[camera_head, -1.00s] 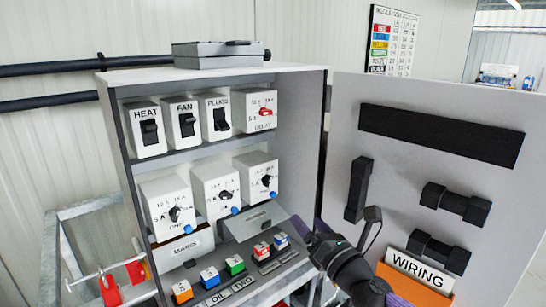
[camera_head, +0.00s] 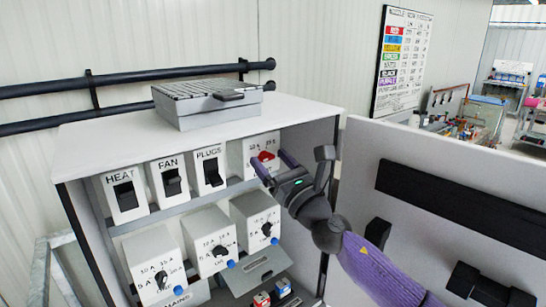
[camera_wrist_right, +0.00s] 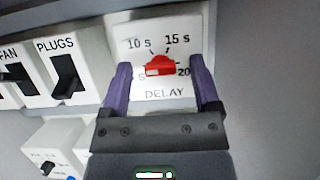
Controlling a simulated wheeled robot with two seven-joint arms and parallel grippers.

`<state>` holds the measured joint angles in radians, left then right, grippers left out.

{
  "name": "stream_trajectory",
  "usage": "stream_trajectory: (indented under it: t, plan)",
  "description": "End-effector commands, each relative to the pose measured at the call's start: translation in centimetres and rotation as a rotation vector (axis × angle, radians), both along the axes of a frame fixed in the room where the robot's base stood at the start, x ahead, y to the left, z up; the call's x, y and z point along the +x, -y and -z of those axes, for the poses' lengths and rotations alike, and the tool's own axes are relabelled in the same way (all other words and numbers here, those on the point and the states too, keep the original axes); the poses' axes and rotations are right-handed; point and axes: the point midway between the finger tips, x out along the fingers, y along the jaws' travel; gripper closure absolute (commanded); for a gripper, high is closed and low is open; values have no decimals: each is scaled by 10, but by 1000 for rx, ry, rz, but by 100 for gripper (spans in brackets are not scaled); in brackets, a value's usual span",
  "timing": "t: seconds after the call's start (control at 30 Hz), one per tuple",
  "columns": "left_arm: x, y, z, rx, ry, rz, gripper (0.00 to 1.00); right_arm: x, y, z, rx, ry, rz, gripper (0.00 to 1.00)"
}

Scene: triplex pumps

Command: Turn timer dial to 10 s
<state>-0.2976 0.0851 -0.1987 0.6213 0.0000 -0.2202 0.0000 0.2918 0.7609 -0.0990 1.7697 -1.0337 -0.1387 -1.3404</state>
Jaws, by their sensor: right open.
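The timer dial (camera_wrist_right: 160,65) is a red knob on a white box marked DELAY (camera_wrist_right: 164,93), with 5, 10 s, 15 s and 20 around it. A pale patch on the knob's lower left lies toward the 5 side. The dial (camera_head: 266,157) also shows on the upper shelf in the head view. My right gripper (camera_wrist_right: 159,66) is open, its purple fingers on either side of the dial, with a visible gap between each finger and the knob. In the head view my right gripper (camera_head: 273,161) partly hides the box. My left gripper is out of view.
Black HEAT (camera_head: 125,196), FAN (camera_head: 172,182) and PLUGS (camera_head: 212,172) switches stand left of the dial. Several white dial boxes (camera_head: 213,240) sit on the shelf below. The open cabinet door (camera_head: 420,170) is at the right.

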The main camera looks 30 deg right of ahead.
Motion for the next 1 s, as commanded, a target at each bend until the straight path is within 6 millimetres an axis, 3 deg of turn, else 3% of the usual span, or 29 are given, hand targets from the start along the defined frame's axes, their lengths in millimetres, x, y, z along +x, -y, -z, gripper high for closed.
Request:
stream_trajectory:
  t: [0.23, 0.6, 1.0]
  plan:
    - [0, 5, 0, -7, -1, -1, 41, 1, 0, 1, 1, -1, 0, 21]
    - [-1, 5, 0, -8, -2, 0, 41, 1, 0, 0, 1, -1, 0, 99]
    - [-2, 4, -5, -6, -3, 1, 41, 1, -1, -1, 58, -4, -1, 100]
